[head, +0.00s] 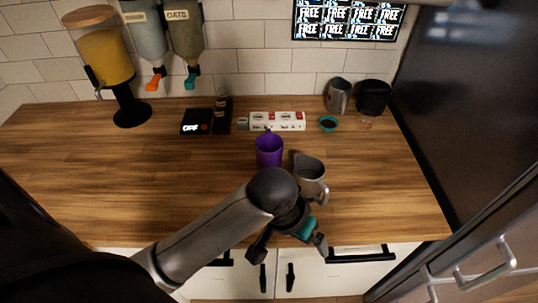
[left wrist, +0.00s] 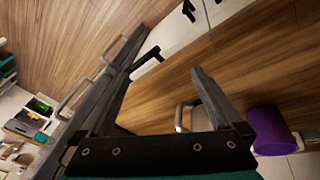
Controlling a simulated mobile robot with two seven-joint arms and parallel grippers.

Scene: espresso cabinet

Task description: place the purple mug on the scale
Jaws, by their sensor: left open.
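The purple mug (head: 269,151) stands upright near the middle of the wooden counter, and it also shows at the right of the left wrist view (left wrist: 268,130). The scale (head: 196,122), a flat black box with a lit OFF display, lies further back and to the left, with nothing visible on it. My left gripper (head: 288,250) is open and empty over the counter's front edge, in front of the mug and apart from it. Its spread fingers show in the left wrist view (left wrist: 165,68). My right gripper is in neither view.
A grey pitcher (head: 309,172) stands just right of the mug, close to my left wrist. A white power strip (head: 277,121) lies behind the mug. The counter's left part is clear.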

